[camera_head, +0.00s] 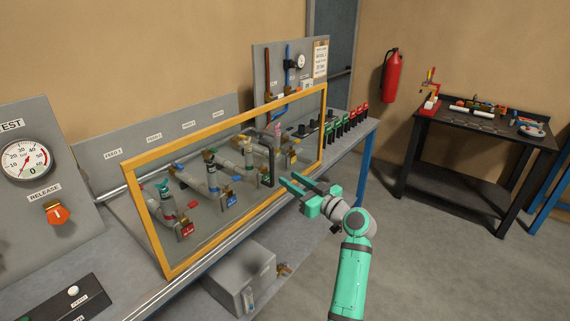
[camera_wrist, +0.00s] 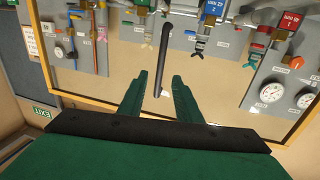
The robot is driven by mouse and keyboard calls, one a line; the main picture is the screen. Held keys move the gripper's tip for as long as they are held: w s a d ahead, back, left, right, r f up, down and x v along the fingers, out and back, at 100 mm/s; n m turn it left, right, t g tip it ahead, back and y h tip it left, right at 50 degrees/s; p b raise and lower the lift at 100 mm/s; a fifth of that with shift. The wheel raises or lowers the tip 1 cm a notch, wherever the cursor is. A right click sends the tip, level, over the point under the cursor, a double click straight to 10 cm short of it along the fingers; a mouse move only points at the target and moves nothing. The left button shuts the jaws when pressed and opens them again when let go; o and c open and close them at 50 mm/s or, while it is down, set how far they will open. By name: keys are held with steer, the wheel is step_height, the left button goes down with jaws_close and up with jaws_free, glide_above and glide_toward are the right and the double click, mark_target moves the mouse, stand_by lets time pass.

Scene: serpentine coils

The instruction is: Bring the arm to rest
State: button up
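My gripper (camera_head: 303,195) is at the end of the green and grey arm, in front of the right part of the yellow-framed panel in the head view. In the wrist view its two green fingers (camera_wrist: 158,95) are spread apart. A dark bar-shaped handle (camera_wrist: 163,58) shows beyond and between the fingertips; it also shows in the head view (camera_head: 271,166), close to the gripper. I cannot tell whether the fingers touch it. Nothing is clearly held.
The yellow frame (camera_head: 216,258) stands on the bench around several pipes and valves. A gauge panel (camera_head: 38,190) is at left. The floor (camera_head: 430,250) right of my arm is clear.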

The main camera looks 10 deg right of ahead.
steer(key=s+a+f+m+h, duration=0.2)
steer(key=s+f, duration=0.4)
steer(key=f, duration=0.4)
steer(key=s+a+f+m+h, duration=0.25)
steer(key=s+f, duration=0.35)
steer(key=f, duration=0.4)
steer(key=s+a+f+m+h, duration=0.1)
steer(key=s+f+m+h, duration=0.3)
steer(key=f, duration=0.7)
steer(key=s+a+f+h, duration=0.1)
steer(key=s+f, duration=0.2)
steer(key=s, duration=0.7)
steer(key=s+a+f+h, duration=0.1)
steer(key=s+f, duration=0.2)
steer(key=s, duration=0.7)
steer(key=s+r, duration=0.4)
steer(key=s, duration=0.4)
steer(key=s+a+r+n, duration=0.1)
steer(key=s+r, duration=0.3)
steer(key=s, duration=0.5)
steer(key=s+a+r, duration=0.1)
steer(key=s+r, duration=0.3)
steer(key=s, duration=0.5)
steer(key=shift+s+a+r+n+t, duration=0.15)
steer(key=shift+r+n+t, duration=0.15)
steer(key=shift+r+n, duration=0.1)
